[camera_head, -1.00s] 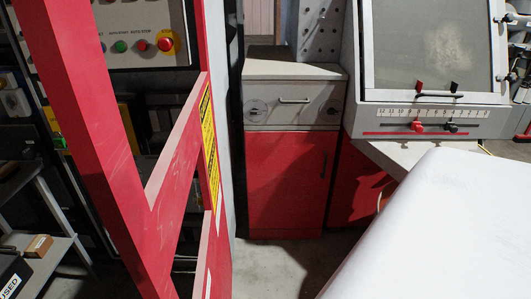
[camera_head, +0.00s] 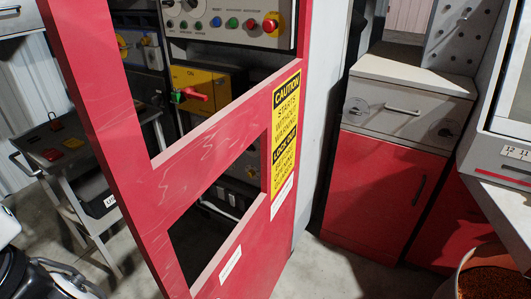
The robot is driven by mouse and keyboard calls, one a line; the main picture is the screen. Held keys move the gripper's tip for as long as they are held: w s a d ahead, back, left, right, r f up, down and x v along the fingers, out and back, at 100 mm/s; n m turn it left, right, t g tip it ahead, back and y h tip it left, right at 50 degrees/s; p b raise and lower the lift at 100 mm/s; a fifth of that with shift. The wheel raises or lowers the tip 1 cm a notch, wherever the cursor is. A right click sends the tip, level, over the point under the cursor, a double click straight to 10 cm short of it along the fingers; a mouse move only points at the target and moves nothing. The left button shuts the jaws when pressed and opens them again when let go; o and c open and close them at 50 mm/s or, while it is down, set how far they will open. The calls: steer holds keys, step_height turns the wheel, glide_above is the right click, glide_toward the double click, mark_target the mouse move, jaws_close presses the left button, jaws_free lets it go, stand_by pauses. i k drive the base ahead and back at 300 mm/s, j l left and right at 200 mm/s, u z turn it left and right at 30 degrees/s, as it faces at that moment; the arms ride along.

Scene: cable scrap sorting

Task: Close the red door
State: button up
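The red door (camera_head: 190,170) is a large red frame with two cut-out openings and a yellow caution label (camera_head: 286,125). It stands at an angle across the middle of the head view, in front of a machine control panel (camera_head: 230,22). Its lower end runs out of the picture. My gripper (camera_head: 65,280) seems to be the black and grey part cut off at the lower left corner, apart from the door as seen here. Its fingertips cannot be made out.
A grey cabinet with a red front (camera_head: 375,190) stands right of the door. A bin of brown granules (camera_head: 488,280) is at the lower right. A grey side table (camera_head: 60,145) shows at the left. Bare floor (camera_head: 330,270) lies between door and cabinet.

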mark_target(150, 196)
steer(key=k+l+z, duration=0.15)
steer(key=k+l, duration=0.2)
steer(key=k+l+z, duration=0.1)
steer(key=k+l, duration=0.25)
steer(key=l, duration=0.25)
